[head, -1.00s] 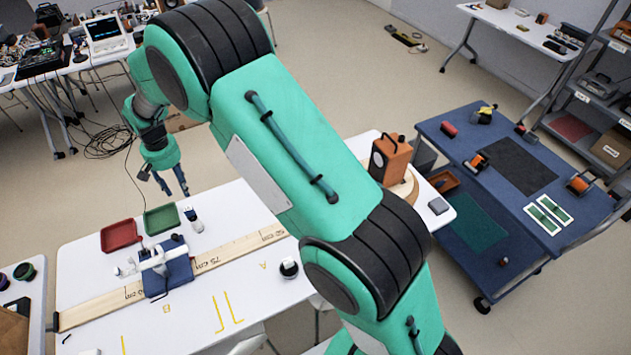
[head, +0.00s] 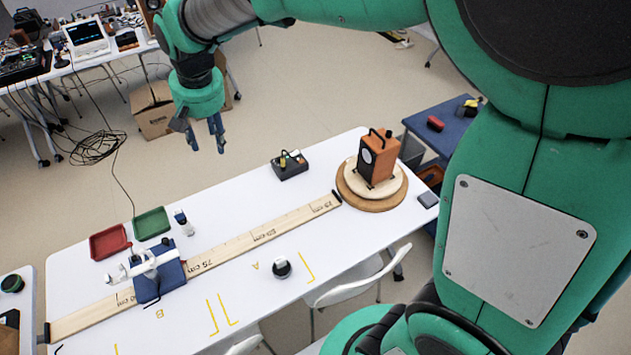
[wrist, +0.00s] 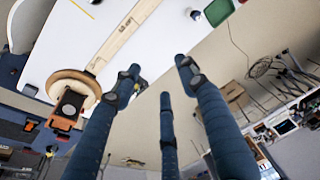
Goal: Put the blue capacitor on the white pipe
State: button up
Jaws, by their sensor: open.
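A white pipe-like piece (head: 146,264) lies across a blue block (head: 170,284) on the left part of the white table. I cannot surely make out a blue capacitor; a small upright white and dark item (head: 184,224) stands beside the green tray, too small to identify. My gripper (head: 207,148) is open and empty, high up and beyond the table's far edge in the head view. In the wrist view its spread fingers (wrist: 158,78) have nothing between them.
A red tray (head: 92,246) and a green tray (head: 140,228) sit near the far edge. A long wooden ruler (head: 240,242) crosses the table. An orange speaker (head: 384,160) stands on a round wooden turntable (head: 352,196). A black box (head: 290,165) and a round dark-and-white item (head: 281,268) stand apart.

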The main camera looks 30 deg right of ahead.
jog(key=s+d+r+t, duration=0.1)
jog(key=s+d, duration=0.3)
jog(key=s, duration=0.5)
jog(key=s+d+r+t, duration=0.1)
jog(key=s+d, duration=0.3)
jog(key=s, duration=0.6)
jog(key=s+d+r+t, duration=0.1)
jog(key=s+d+r, duration=0.2)
jog(key=s, duration=0.7)
jog(key=shift+d+r+h, duration=0.2)
jog(key=shift+d+h, duration=0.1)
jog(key=shift+d, duration=0.4)
jog(key=shift+f+b, duration=0.75)
